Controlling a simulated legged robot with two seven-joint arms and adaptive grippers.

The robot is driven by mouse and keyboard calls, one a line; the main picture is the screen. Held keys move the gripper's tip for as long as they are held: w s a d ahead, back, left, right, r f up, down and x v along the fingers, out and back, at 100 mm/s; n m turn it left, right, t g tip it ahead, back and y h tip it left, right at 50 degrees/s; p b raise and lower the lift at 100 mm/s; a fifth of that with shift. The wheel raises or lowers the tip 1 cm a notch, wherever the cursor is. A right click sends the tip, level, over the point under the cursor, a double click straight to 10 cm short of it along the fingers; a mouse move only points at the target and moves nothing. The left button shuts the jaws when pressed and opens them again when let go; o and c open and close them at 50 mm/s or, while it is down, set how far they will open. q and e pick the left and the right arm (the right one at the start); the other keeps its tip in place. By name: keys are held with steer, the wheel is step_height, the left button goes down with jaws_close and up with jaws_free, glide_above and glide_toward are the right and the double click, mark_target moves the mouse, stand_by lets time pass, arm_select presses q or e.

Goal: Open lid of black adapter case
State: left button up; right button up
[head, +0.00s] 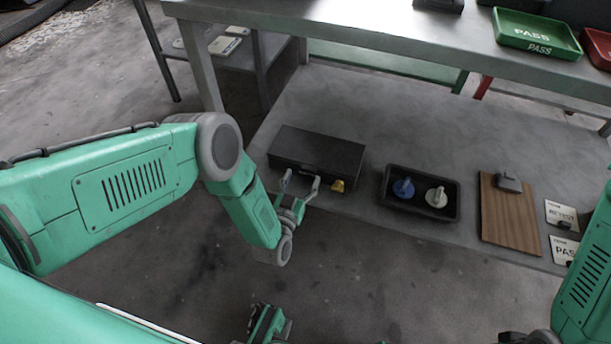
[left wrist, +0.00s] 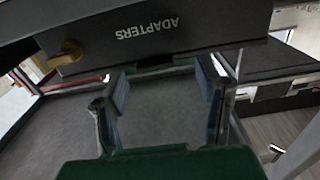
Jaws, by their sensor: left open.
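The black adapter case (head: 316,148) lies on the grey bench shelf with its lid closed. In the left wrist view its front face (left wrist: 190,40) reads "ADAPTERS" upside down. A yellow latch-like piece (head: 339,186) is at the right end of its front; it also shows in the left wrist view (left wrist: 67,53). My left gripper (head: 300,182) is open and empty at the front of the case, left of the yellow piece. In the left wrist view its spread fingers (left wrist: 160,80) point at the front face; contact is unclear. A green and dark part at the bottom edge may be my right gripper (head: 268,324), mostly cut off.
A black tray (head: 422,212) holding a blue and a whitish knob-like part stands right of the case. Farther right are a brown clipboard (head: 507,215) and cards marked RETEST and PASS. An upper table (head: 380,35) overhangs behind the case. Bare shelf lies behind the tray.

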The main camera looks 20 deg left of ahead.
mark_target(316, 152)
arm_select(q)
steer(key=shift+w+d+b, duration=0.15)
steer(key=shift+w+d, duration=0.05)
steer(key=shift+w, duration=0.35)
steer(key=shift+w+d+b, duration=0.15)
steer(key=shift+w, duration=0.4)
steer(key=shift+w+d+r, duration=0.15)
steer(key=shift+w+d, duration=0.05)
steer(key=shift+w, duration=0.15)
steer(key=shift+a, duration=0.25)
steer(key=shift+c, duration=0.8)
steer(key=shift+a, duration=0.1)
jaws_close()
arm_select(e)
steer(key=shift+d+f, duration=0.4)
steer(key=shift+f, duration=0.2)
